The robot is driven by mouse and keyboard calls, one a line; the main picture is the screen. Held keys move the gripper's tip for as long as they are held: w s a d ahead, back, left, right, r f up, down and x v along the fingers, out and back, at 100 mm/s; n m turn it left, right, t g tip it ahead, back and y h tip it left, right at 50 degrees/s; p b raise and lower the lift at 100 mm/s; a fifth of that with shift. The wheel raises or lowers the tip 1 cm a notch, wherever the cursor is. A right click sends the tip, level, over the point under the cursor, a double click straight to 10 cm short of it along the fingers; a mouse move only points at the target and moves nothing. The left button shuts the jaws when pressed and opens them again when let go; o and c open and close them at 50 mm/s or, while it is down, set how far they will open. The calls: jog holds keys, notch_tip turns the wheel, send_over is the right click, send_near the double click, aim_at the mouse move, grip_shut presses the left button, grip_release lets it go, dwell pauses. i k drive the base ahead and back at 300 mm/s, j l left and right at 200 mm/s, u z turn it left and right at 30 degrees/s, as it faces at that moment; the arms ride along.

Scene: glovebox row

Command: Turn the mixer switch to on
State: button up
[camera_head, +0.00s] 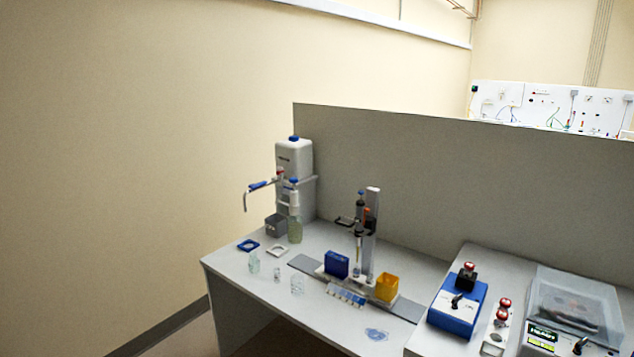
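A blue box (448,314) with a black rotary switch (457,301) on its top stands on the raised bench at the right. A grey device with a clear lid (572,299), a lit green display (542,340) and a black knob (581,345) stands to its right, partly cut off by the frame edge. I cannot tell which of these is the mixer, nor read the switch positions. My gripper is not in view.
A stand (371,230), a yellow container (387,288) and glassware (297,285) occupy the lower bench. A grey partition (400,180) closes the back.

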aim_at(454, 300)
jog(key=k+l+u, duration=0.1)
jog(key=i+l, duration=0.2)
jog(key=i, duration=0.2)
jog(key=i+l+z, duration=0.15)
jog(key=i, duration=0.25)
jog(key=i+l, duration=0.15)
jog(key=i, duration=0.25)
jog(key=l+z, duration=0.05)
